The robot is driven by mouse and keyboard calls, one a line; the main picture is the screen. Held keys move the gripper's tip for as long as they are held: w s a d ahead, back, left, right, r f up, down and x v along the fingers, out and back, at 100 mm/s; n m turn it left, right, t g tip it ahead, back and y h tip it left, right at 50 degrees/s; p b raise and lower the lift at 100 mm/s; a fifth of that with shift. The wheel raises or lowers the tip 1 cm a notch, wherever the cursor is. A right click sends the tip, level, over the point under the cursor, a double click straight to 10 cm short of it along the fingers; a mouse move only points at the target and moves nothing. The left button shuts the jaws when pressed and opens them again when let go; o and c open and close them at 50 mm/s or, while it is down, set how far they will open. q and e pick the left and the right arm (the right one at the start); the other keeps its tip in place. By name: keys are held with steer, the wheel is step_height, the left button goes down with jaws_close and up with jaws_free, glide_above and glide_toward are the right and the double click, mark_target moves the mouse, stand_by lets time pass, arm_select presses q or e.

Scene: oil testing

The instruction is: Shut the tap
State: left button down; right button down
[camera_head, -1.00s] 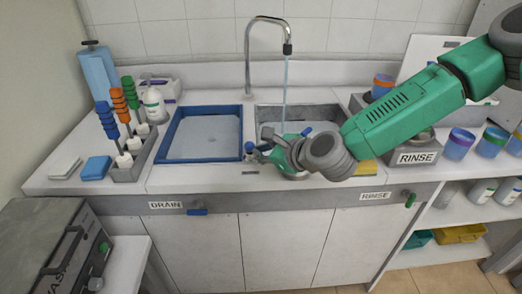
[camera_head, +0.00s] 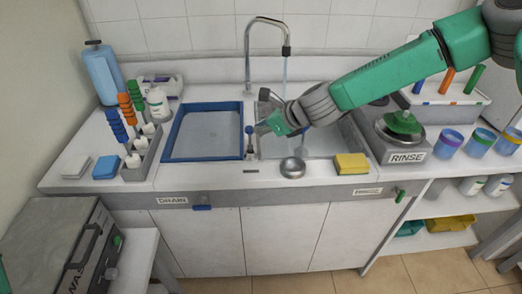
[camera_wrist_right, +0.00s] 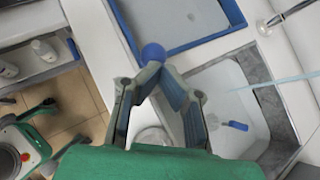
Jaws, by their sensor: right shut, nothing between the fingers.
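The tap is a curved chrome spout (camera_head: 247,52) behind the sink (camera_head: 330,142), with a thin stream of water (camera_head: 285,68) falling from its nozzle. A blue round knob (camera_head: 249,130) stands on a thin stem at the sink's left edge. My right gripper (camera_head: 262,128) is just right of the knob. In the right wrist view the shut fingertips (camera_wrist_right: 160,72) meet right by the blue knob (camera_wrist_right: 153,52); whether they touch it I cannot tell. The stream (camera_wrist_right: 272,84) also shows there. My left gripper is not in view.
A blue-rimmed drain tray (camera_head: 165,132) lies left of the sink. A metal bowl (camera_head: 292,168) and a yellow sponge (camera_head: 351,163) are at the counter's front. Brushes (camera_head: 137,95) and a white bottle (camera_head: 158,104) stand left.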

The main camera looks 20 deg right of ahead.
steer(key=shift+w+d+r, duration=0.1)
steer(key=shift+w+d, duration=0.1)
steer(key=shift+w, duration=0.4)
steer(key=shift+r, duration=0.1)
steer(key=shift+r+p, duration=0.7)
steer(key=shift+r, duration=0.1)
steer(key=shift+d+f, duration=0.1)
